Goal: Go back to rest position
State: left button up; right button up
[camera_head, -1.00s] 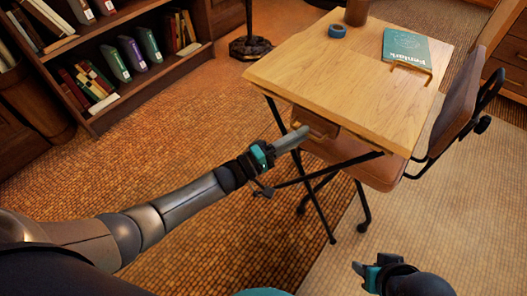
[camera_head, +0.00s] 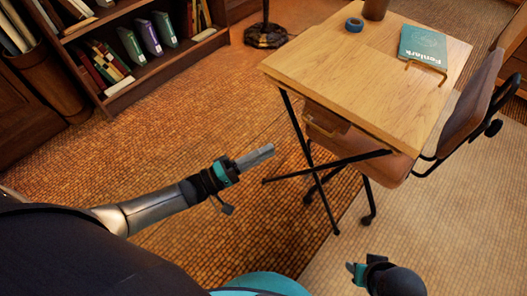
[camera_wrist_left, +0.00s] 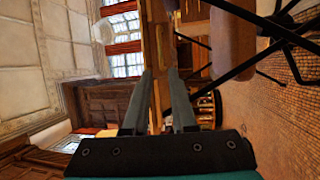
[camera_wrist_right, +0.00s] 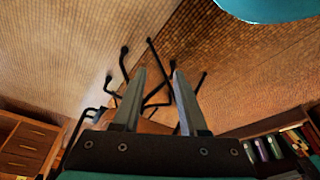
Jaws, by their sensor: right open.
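My left gripper (camera_head: 271,151) reaches out over the brown carpet, short of and to the left of the wooden drafting desk (camera_head: 345,70). It is empty, and in the left wrist view (camera_wrist_left: 160,72) its two fingers stand apart with a gap between them. My right gripper (camera_head: 350,267) shows at the bottom right of the head view, low over the pale rug. In the right wrist view (camera_wrist_right: 160,72) its fingers are spread with nothing between them.
The desk has black crossed legs and a drawer (camera_head: 325,118) with a handle under its top. A blue tape roll (camera_head: 354,25) and a teal book (camera_head: 423,44) lie on top. A brown chair (camera_head: 470,100) stands at right. A bookshelf (camera_head: 118,100) is at left. Carpet between is clear.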

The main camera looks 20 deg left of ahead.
dwell(0.3)
pick_arm(q)
jog(key=s+a+f+m+g+y+p, duration=0.2)
jog(key=s+a+f+y+p, duration=0.1)
jog(key=f+y, duration=0.3)
jog(key=s+a+f+m+g+y+p, duration=0.1)
jog(key=s+a+f+m+y+p, duration=0.2)
jog(key=f, duration=0.5)
jog(key=s+a+f+m+g+y+p, duration=0.1)
jog(key=s+f+m+g+y+p, duration=0.1)
jog(key=s, duration=0.9)
jog(key=s+a+f+m+g+y+p, duration=0.2)
jog(key=s+f+g, duration=0.4)
jog(key=s, duration=0.6)
jog(key=shift+f+m+g+y+p, duration=0.35)
jog(key=shift+m+g+y, duration=0.3)
jog(key=shift+m, duration=0.35)
pick_arm(e)
jog(key=s+d+f, duration=0.4)
jog(key=s+f, duration=0.2)
jog(key=s+d+f+g+h, duration=0.1)
jog(key=s+d+f, duration=0.3)
jog(key=s+f, duration=0.3)
jog(key=shift+s+f, duration=0.2)
jog(key=shift+s, duration=0.05)
jog(key=shift+a, duration=0.1)
